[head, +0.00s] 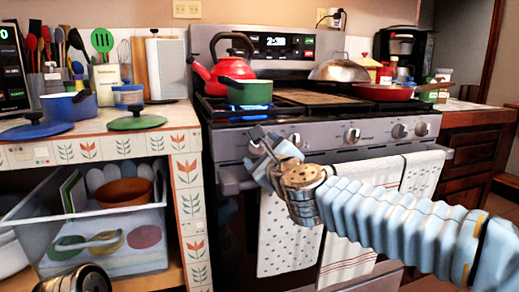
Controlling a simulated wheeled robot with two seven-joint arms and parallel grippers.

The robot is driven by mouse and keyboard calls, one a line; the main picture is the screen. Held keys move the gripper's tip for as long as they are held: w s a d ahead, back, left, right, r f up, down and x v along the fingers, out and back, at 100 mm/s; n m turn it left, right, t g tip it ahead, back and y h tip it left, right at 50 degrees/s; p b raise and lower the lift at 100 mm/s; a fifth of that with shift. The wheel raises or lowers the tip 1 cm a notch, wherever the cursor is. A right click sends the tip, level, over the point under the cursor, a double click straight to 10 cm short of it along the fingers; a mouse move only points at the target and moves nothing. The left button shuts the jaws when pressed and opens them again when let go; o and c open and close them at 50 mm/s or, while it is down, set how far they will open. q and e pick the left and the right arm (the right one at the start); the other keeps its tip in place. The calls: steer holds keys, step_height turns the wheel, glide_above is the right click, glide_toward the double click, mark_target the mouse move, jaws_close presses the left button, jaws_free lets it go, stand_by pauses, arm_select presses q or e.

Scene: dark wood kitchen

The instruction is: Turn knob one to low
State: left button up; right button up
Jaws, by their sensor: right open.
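The steel stove front carries a row of round knobs. One knob (352,135) is right of my right gripper, and two more (400,130) sit farther right. Another knob (295,139) shows just beside the gripper. My right gripper (259,142) is open at the left part of the knob panel. It covers the panel there, so I cannot tell whether it touches a knob or which way that knob points. The fingers of my left gripper do not show.
A green pot (250,92) with a blue glow by its base and a red kettle (232,67) are on the left burners. A red pan (385,92) is at right. Towels (365,190) hang from the oven handle. A tiled counter (60,135) stands left.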

mark_target(258, 146)
steer(key=shift+x, duration=1.25)
steer(key=c, duration=1)
